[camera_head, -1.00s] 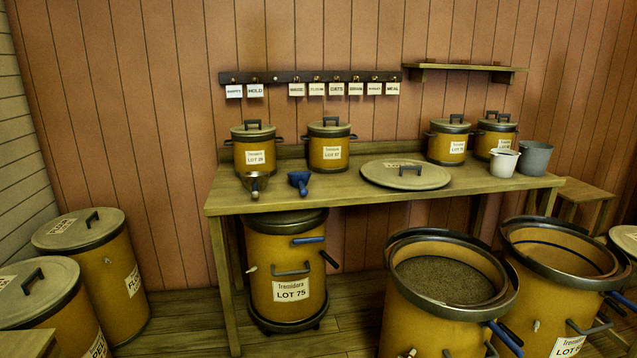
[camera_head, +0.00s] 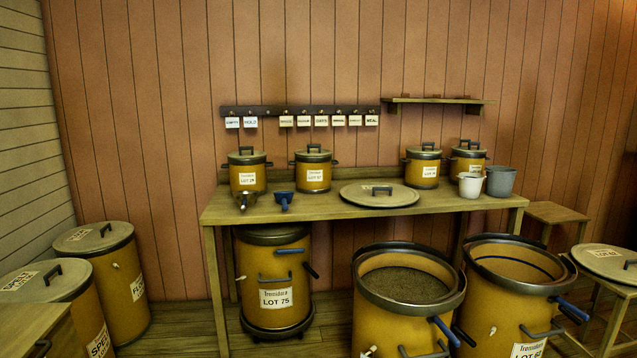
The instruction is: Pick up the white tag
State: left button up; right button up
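Several small white or cream tags with dark lettering hang in a row from a dark peg rail (camera_head: 262,111) on the wall behind the bench. At the left end are a white tag (camera_head: 232,122) that seems to read EMPTY and a white HOLD tag (camera_head: 250,122). After a gap come more tags, among them an OATS tag (camera_head: 321,121) and a MEAL tag (camera_head: 371,120). I cannot tell which one is the task's tag. Neither of my grippers is in view.
A wooden bench (camera_head: 330,211) stands below the rail, with small lidded drums, a large round lid (camera_head: 380,196), a blue scoop (camera_head: 284,199) and two pails on it. An open grain drum (camera_head: 405,310) and other large drums stand in front and to the left.

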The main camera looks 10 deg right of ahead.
aim_at(234, 122)
jog(key=z, duration=0.05)
jog(key=i, duration=0.95)
